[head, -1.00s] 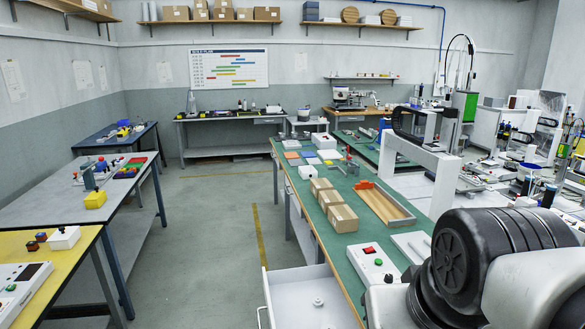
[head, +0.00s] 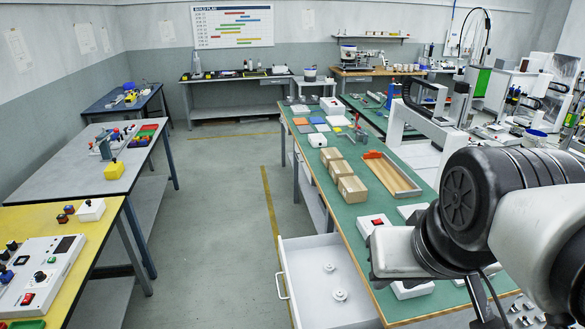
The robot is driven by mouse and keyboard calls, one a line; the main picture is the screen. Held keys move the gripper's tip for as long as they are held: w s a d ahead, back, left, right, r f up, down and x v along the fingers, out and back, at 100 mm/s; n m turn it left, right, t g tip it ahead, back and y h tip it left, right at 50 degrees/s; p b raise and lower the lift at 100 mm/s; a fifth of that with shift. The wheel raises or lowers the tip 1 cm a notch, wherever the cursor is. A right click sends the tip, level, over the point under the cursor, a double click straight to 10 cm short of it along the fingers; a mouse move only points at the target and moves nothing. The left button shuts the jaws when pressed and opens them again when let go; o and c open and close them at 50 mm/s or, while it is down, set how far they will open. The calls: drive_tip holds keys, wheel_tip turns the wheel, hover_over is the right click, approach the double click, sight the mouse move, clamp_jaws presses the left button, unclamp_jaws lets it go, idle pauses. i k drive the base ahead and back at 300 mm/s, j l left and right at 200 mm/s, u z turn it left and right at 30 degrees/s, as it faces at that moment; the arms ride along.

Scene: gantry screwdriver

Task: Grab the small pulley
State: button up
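Two small pale round parts lie apart on the floor of an open white drawer. The one farther back (head: 329,267) looks a little smaller than the nearer one (head: 340,295). They look like pulleys, but they are too small in the picture to make out well. I cannot see my fingertips.
The white drawer (head: 290,250) juts out from the left side of the green workbench (head: 348,218). Boxes, a wooden tray (head: 392,176) and a red-button box (head: 377,222) sit on the bench. Left are a yellow table (head: 100,234) and a grey table (head: 75,183). The aisle between is clear.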

sight(328, 268)
drive_tip(key=j, duration=0.35)
drive_tip(key=k+j, duration=0.15)
drive_tip(key=j, duration=0.15)
drive_tip(key=j+z, duration=0.1)
drive_tip(key=j, duration=0.25)
drive_tip(key=k+j+z, duration=0.25)
drive_tip(key=j+z, duration=0.2)
drive_tip(key=l+u, duration=0.25)
drive_tip(key=l, duration=0.35)
drive_tip(key=l+u, duration=0.2)
drive_tip(key=l, duration=0.45)
drive_tip(key=i, duration=0.5)
drive_tip(key=i+j+z, duration=0.25)
drive_tip(key=j+z, duration=0.15)
drive_tip(key=i+j+z, duration=0.1)
drive_tip(key=j+z, duration=0.15)
drive_tip(key=j, duration=0.2)
drive_tip(key=j+z, duration=0.2)
drive_tip(key=j, duration=0.15)
drive_tip(key=i, duration=0.05)
